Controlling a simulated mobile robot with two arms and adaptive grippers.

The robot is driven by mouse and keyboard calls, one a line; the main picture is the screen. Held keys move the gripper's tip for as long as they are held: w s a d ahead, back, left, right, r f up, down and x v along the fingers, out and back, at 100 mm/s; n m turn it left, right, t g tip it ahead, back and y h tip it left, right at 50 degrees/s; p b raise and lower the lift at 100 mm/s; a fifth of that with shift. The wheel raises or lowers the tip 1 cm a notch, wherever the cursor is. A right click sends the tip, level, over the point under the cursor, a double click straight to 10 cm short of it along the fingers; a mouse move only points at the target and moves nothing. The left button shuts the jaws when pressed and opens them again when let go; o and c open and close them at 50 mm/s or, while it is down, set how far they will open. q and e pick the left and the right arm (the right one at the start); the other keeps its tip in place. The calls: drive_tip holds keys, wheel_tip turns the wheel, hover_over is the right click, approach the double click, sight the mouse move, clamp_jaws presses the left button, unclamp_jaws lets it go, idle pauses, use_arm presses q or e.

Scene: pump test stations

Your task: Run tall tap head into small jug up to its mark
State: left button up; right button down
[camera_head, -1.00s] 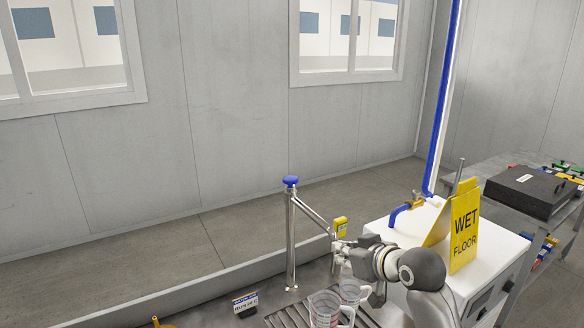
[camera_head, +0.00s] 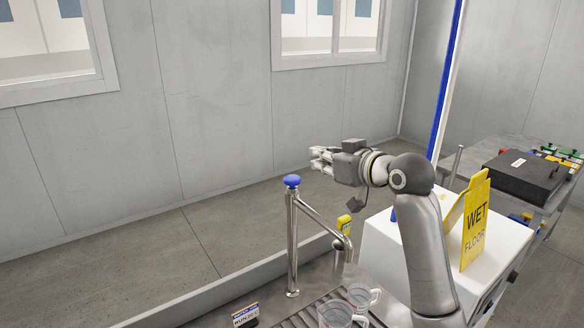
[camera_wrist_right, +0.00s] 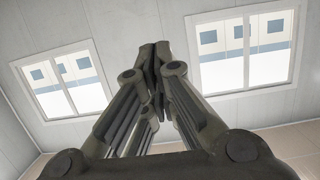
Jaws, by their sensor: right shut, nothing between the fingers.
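The tall tap head (camera_head: 292,235) is a chrome post with a blue knob (camera_head: 292,181) on top and a slanting spout arm ending in a downward nozzle (camera_head: 338,254). Two clear jugs stand on the drain grate below: one (camera_head: 361,296) near the nozzle, another (camera_head: 336,314) in front, cut by the lower edge. I cannot tell their fill or marks. My right gripper (camera_head: 318,160) is raised above and right of the knob, pointing left, apart from the tap. The right wrist view shows its fingers (camera_wrist_right: 154,58) together and empty. My left gripper is not in view.
A yellow wet floor sign (camera_head: 474,225) stands on the white cabinet (camera_head: 385,238) at the right. A small label stand (camera_head: 245,315) is at the counter's front. A black case (camera_head: 525,178) lies on the bench behind. Air above the tap is free.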

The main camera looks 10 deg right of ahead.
drive_tip(key=p, duration=0.4)
hover_over(296, 181)
drive_tip(key=shift+s+f, duration=0.2)
drive_tip(key=shift+f, duration=0.8)
wheel_tip(296, 181, down, 3)
drive_tip(key=shift+w+f+p, duration=0.15)
drive_tip(key=shift+p, duration=0.35)
drive_tip(key=shift+f, duration=0.5)
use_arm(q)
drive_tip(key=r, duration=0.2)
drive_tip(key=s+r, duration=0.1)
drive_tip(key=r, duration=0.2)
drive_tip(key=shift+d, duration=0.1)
